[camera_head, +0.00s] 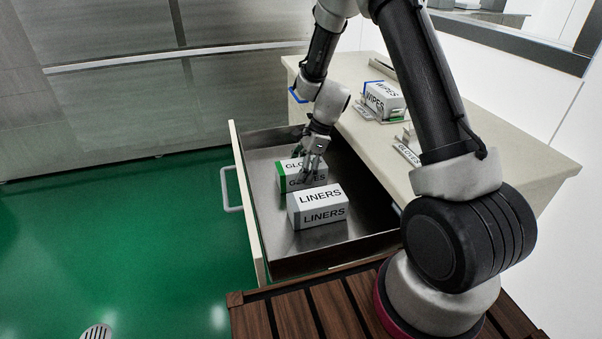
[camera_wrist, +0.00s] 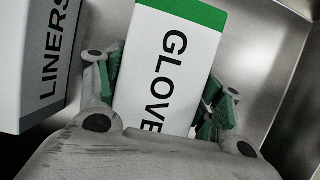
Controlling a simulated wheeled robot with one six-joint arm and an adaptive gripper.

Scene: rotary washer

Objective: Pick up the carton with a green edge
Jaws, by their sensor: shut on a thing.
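The carton with a green edge (camera_head: 290,175) is white, lettered GLOVES, and sits in the open drawer in the head view. Its green edge is at its left end there. In the wrist view the gloves carton (camera_wrist: 165,65) lies between the fingers, with its green edge at the top. My gripper (camera_head: 312,167) is over the carton's right part in the head view. In the wrist view my gripper (camera_wrist: 158,95) has a finger on each side of the carton, shut on it. I cannot tell whether the carton is clear of the drawer floor.
A white LINERS carton (camera_head: 318,206) stands in the drawer close in front; it also shows in the wrist view (camera_wrist: 38,60). The metal drawer (camera_head: 262,256) has raised walls. A WIPES carton (camera_head: 384,98) is on the counter (camera_head: 520,165). The drawer's front right floor is bare.

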